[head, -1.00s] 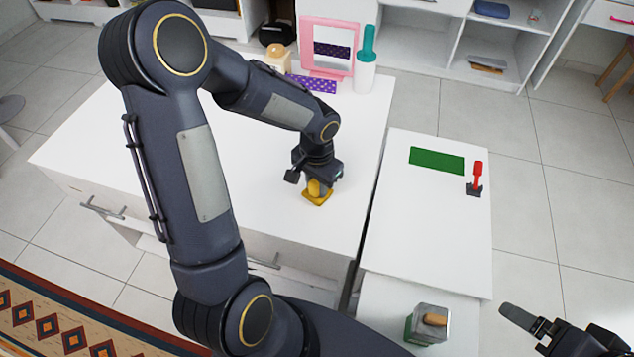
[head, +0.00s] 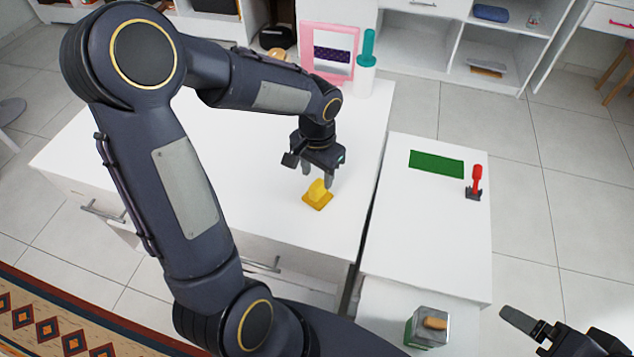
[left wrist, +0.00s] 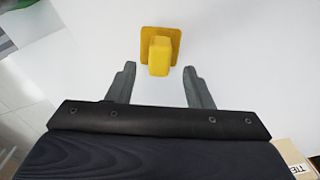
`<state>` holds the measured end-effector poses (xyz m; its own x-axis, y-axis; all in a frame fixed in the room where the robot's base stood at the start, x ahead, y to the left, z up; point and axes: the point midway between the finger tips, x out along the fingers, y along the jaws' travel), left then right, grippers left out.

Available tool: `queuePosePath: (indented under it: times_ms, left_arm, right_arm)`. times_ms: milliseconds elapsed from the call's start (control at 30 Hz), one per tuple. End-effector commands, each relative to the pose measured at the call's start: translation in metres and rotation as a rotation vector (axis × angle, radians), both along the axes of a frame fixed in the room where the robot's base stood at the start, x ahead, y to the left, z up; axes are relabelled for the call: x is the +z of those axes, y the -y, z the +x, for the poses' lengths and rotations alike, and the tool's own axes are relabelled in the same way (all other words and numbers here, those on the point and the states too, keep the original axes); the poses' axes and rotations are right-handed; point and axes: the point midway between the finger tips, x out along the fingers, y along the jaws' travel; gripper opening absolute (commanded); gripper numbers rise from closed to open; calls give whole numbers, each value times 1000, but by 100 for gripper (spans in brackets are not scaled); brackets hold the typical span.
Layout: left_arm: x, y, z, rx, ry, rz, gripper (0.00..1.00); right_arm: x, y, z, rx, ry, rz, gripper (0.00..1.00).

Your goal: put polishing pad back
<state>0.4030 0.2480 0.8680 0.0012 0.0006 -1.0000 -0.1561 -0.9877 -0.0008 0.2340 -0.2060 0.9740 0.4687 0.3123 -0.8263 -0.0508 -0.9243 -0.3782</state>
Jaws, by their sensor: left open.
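The polishing pad appears to be the yellow piece (head: 317,197), a flat square base with a block-like handle. It lies on the white table top near its front right part. It also shows in the left wrist view (left wrist: 160,50), just beyond the fingertips. My left gripper (head: 318,178) is open and empty, above and slightly behind the pad, with a gap between them. My right gripper (head: 522,325) is at the lower right, partly cut off by the frame; its jaw state is unclear.
A lower white side table (head: 420,230) stands to the right, bearing a green mat (head: 436,162) and a red-handled tool (head: 476,180). A metal box (head: 428,326) with a wooden-looking handle is nearer. A pink-framed mirror (head: 328,50) and a teal-topped bottle (head: 365,72) stand at the back.

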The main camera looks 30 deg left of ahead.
Motion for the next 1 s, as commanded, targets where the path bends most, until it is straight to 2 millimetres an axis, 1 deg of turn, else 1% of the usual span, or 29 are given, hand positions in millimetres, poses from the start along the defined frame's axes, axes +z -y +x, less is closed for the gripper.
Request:
queuePosePath:
  times_ms: [33,200,367,467,567,667,700,800,900,1000]
  left_arm:
    - [13,0,1,1,7,-1,47]
    - [42,1,1,-1,3,-1,47]
    - [58,0,0,1,2,-1,47]
    - [68,-1,-10,16,22,-16,47]
    - [86,-1,-34,56,75,-55,47]
    - [102,4,-70,114,157,-123,47]
    - [107,6,-86,139,190,-156,47]
    - [113,16,-119,197,277,-236,47]
    - [113,27,-144,243,352,-311,47]
    - [111,35,-160,274,405,-366,47]
  right_arm:
    - [1,0,0,0,0,0,90]
    - [3,0,0,0,0,0,90]
    - [4,0,0,0,0,0,90]
    - [4,0,0,0,0,0,90]
    - [4,0,0,0,0,0,90]
    - [4,0,0,0,0,0,90]
    - [4,0,0,0,0,0,90]
    - [4,0,0,0,0,0,90]
    - [4,0,0,0,0,0,90]
    - [4,0,0,0,0,0,90]
